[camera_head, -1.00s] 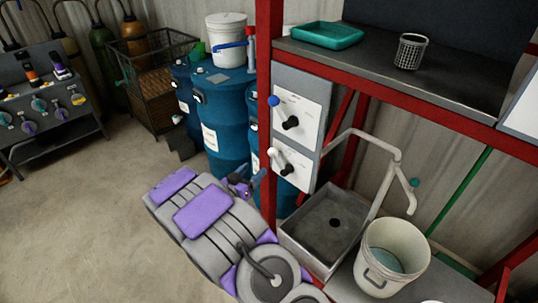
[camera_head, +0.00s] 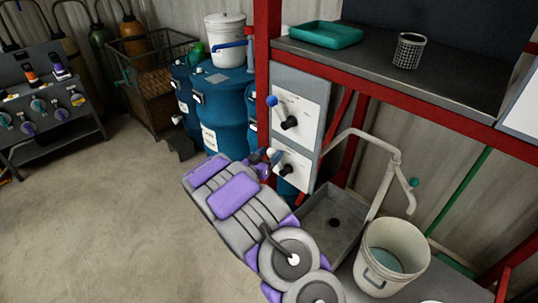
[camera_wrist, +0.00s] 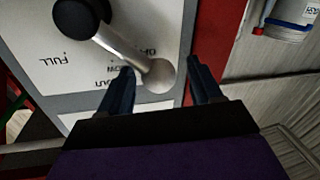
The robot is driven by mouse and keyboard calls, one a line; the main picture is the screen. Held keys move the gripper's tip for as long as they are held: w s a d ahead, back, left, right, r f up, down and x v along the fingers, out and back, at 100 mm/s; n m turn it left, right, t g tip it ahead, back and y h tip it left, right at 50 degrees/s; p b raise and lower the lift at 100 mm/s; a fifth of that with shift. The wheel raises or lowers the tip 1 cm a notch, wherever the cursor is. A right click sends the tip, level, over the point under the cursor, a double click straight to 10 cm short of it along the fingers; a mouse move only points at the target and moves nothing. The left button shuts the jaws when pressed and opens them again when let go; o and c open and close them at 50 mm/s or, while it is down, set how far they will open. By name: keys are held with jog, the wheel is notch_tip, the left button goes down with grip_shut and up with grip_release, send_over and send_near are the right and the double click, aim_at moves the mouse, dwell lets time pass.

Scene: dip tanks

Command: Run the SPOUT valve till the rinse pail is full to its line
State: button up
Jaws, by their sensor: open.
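The rinse pail (camera_head: 412,250) is a white bucket at lower right with some pale water (camera_head: 386,260) low inside. No fill line can be made out. A cream spout pipe (camera_head: 397,170) hangs over it; no stream is visible. Two valve plates sit one above the other on the red post. The lower plate (camera_head: 302,160) has a black hub and a lever with a white knob (camera_head: 271,152). My gripper (camera_head: 263,161) is at that knob. In the wrist view, my gripper (camera_wrist: 160,66) is open, with the pale knob (camera_wrist: 158,76) between its fingers. "FULL" is readable upside down; other lettering is unclear.
The upper plate (camera_head: 299,103) has a blue-knobbed lever (camera_head: 272,101) close above my gripper. A grey sink (camera_head: 331,222) lies below the plates. Blue drums (camera_head: 222,122) stand behind the red post (camera_head: 268,40).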

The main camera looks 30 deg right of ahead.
jog(key=shift+c, duration=0.2)
grip_shut()
dwell(0.4)
